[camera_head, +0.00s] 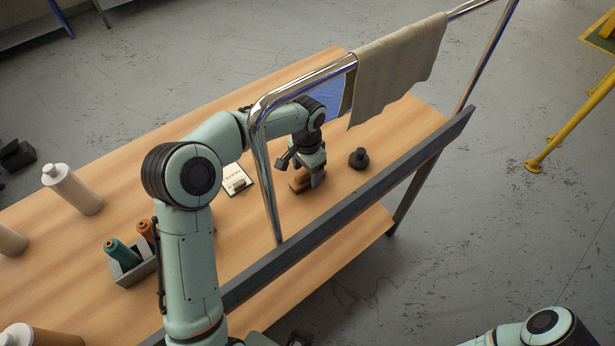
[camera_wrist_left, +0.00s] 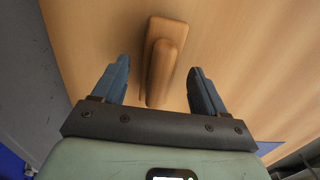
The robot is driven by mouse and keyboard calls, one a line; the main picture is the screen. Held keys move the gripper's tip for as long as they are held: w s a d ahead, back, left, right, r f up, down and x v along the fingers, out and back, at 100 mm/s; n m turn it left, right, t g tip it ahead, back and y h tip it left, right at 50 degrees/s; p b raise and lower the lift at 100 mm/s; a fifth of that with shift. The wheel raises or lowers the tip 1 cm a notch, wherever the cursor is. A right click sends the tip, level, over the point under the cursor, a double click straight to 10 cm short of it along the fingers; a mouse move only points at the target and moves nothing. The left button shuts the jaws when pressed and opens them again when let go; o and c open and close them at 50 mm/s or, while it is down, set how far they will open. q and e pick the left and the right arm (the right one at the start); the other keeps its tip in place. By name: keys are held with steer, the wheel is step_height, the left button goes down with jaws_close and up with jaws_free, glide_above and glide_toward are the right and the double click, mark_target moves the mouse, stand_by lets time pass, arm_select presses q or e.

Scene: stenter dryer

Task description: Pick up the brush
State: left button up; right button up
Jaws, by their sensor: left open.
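The brush (camera_head: 297,186) is a small brown wooden piece on the wooden table, partly hidden by my left gripper in the head view. In the left wrist view the brush (camera_wrist_left: 166,48) shows a wooden block with a longer handle-like part running toward my gripper. My left gripper (camera_head: 304,176) is directly over it, pointing down. In the wrist view its two blue-grey fingers are open, one on each side of the brush, with gaps visible on both sides. No bristles can be seen. My right gripper is out of view; only part of my right arm shows at the lower right.
A chrome rail (camera_head: 266,180) with a grey cloth (camera_head: 398,62) stands close around my left arm, and a dark grey bar (camera_head: 345,212) runs along the table's near edge. A black weight-like piece (camera_head: 358,158), a white card (camera_head: 236,178) and a spool box (camera_head: 137,272) are nearby.

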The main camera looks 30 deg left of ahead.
arm_select(q)
steer(key=shift+w+f, duration=0.1)
steer(key=shift+f, duration=0.5)
steer(key=shift+d, duration=0.1)
steer(key=c, duration=1.2)
steer(key=shift+r, duration=0.15)
step_height(320, 180, up, 10)
steer(key=shift+f+p, duration=0.1)
steer(key=shift+p, duration=0.45)
steer(key=shift+o, duration=0.9)
